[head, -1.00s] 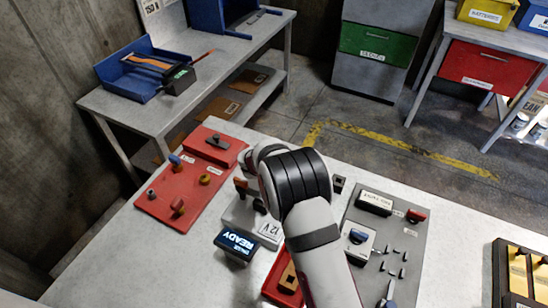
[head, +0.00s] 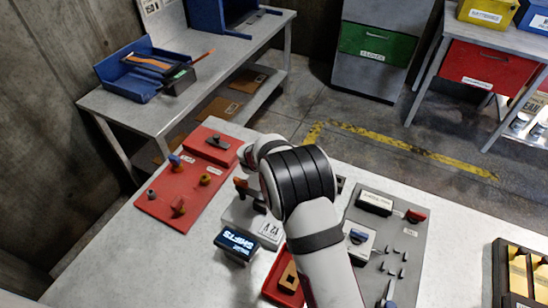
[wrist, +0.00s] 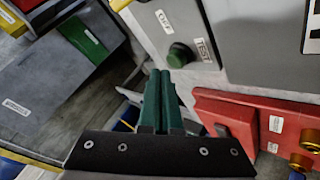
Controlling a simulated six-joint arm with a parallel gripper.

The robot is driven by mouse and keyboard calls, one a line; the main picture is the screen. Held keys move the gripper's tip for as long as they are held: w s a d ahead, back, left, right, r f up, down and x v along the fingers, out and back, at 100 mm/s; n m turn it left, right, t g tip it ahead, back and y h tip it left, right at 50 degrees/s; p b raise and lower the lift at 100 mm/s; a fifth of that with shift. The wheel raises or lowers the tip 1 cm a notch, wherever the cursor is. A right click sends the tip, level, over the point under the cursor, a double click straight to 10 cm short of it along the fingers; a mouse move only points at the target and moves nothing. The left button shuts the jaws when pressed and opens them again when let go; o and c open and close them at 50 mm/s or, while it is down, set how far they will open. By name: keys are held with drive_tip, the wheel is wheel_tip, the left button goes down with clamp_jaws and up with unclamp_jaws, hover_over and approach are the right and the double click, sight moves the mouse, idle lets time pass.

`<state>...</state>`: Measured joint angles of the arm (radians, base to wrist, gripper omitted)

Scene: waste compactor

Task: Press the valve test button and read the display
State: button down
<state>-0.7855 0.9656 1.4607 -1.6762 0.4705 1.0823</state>
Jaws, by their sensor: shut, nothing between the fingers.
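The valve test button (wrist: 179,55) is a round green knob on a grey-white box face, with a TEST label beside it, in the wrist view. My gripper (wrist: 160,74) has its green fingers together and empty. Its tips lie just below and left of the button in the picture; I cannot tell whether they touch it. In the head view my arm hides the gripper and button. The display (head: 237,243) is a small black box in front of the 12 V unit (head: 250,216). It is lit, with large text that looks like "SHIFTS"; the smaller line is unreadable.
A red board (head: 160,205) with knobs stands left of the 12 V unit. A red tray (head: 275,287) lies in front, and a grey panel (head: 365,215) with switches is to the right. A black-and-yellow case (head: 500,270) stands at the right edge.

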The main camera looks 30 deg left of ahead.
drive_tip(key=shift+r, duration=2.55)
drive_tip(key=d+r+m+h, duration=0.2)
drive_tip(key=d+r, duration=0.2)
drive_tip(key=d, duration=0.4)
drive_tip(key=d+r+m+h, duration=0.1)
drive_tip(key=d+r+m, duration=0.2)
drive_tip(key=d, duration=0.4)
drive_tip(key=s+d+r+m+g+h, duration=0.1)
drive_tip(key=s+d+r+m+g, duration=0.1)
drive_tip(key=s+d, duration=0.35)
drive_tip(key=s+d+r+m+g+h, duration=0.1)
drive_tip(key=s+d+r+m+g, duration=0.15)
drive_tip(key=d, duration=0.65)
drive_tip(key=s+d+m+g+y, duration=0.1)
drive_tip(key=s+d+m+g, duration=0.35)
drive_tip(key=s, duration=1.15)
drive_tip(key=s+a+m+y, duration=0.1)
drive_tip(key=s+m+y, duration=0.2)
drive_tip(key=s, duration=0.9)
drive_tip(key=shift+f+y, duration=0.25)
drive_tip(key=shift+y, duration=0.25)
